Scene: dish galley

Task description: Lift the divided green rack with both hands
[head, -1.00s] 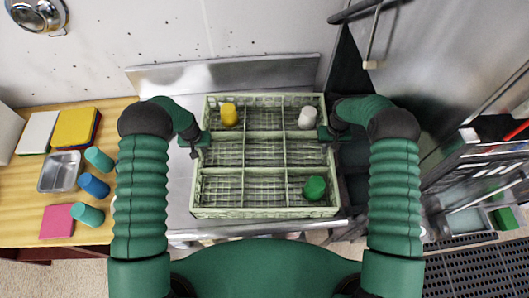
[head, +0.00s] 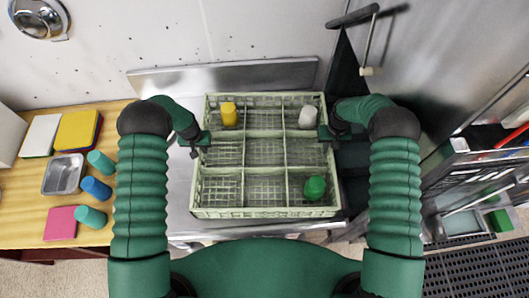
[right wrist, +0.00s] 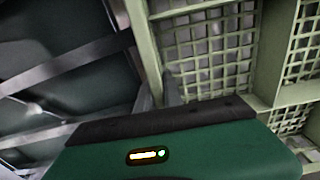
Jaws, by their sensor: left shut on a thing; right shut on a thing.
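The divided pale green rack (head: 265,212) sits over the steel counter in the head view; whether its base touches the counter I cannot tell. It holds a yellow cup (head: 229,115) back left, a white cup (head: 306,117) back right and a green cup (head: 314,188) front right. My left gripper (head: 200,146) is shut on the rack's left wall. My right gripper (head: 324,137) is shut on its right wall. The right wrist view shows the rack's wall (right wrist: 145,45) and mesh floor close up, with my gripper (right wrist: 170,95) against that wall.
A wooden table (head: 20,200) at left holds coloured boards, a metal tray (head: 63,174), several cups and a pink block (head: 60,222). A steel backsplash (head: 225,78) stands behind the rack. A loaded shelf unit (head: 480,170) is at right.

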